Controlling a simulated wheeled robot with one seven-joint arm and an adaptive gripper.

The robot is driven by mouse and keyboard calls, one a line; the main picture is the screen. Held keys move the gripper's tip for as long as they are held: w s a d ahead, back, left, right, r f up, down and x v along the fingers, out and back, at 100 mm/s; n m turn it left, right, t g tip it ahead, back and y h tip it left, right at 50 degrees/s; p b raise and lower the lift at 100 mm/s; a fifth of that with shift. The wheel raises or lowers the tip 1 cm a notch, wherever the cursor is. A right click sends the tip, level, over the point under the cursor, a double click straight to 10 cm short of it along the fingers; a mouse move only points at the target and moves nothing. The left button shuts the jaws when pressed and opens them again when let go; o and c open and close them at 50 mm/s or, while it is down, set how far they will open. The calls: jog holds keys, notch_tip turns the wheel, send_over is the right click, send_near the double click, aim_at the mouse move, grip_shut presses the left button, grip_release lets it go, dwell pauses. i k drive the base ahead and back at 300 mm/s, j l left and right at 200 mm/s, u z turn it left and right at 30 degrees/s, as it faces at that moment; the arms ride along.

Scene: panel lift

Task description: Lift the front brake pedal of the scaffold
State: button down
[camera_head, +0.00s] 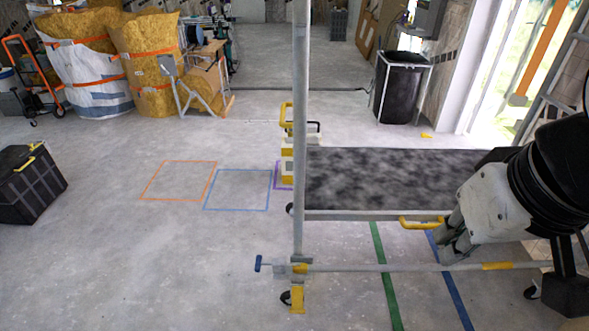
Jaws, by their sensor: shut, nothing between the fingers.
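The scaffold has a grey upright post (299,120), a dark mottled platform (390,178) and a low grey rail (390,267). At the post's foot is a yellow fitting (297,299) beside a small black caster (285,298); I cannot tell the brake pedal's exact shape or position there. Another caster (532,292) shows at the lower right, partly hidden by my arm. My gripper (447,252), white with grey fingers, is shut and empty at the platform's front right, above the low rail. It is well right of the yellow fitting and apart from it.
A yellow handle (424,223) sticks out at the platform's front edge, just left of my gripper. A black crate (30,183) stands far left. A black bin (400,87) and yellow bags (148,60) stand behind. The floor left of the post is clear, with taped outlines.

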aim_at(297, 290)
jog(key=j+u, duration=0.15)
jog(key=j, duration=0.35)
jog(key=k+j+z, duration=0.1)
jog(key=j, duration=0.2)
jog(key=k+j+z, duration=0.15)
jog(key=k+j, duration=0.1)
jog(key=k, duration=0.35)
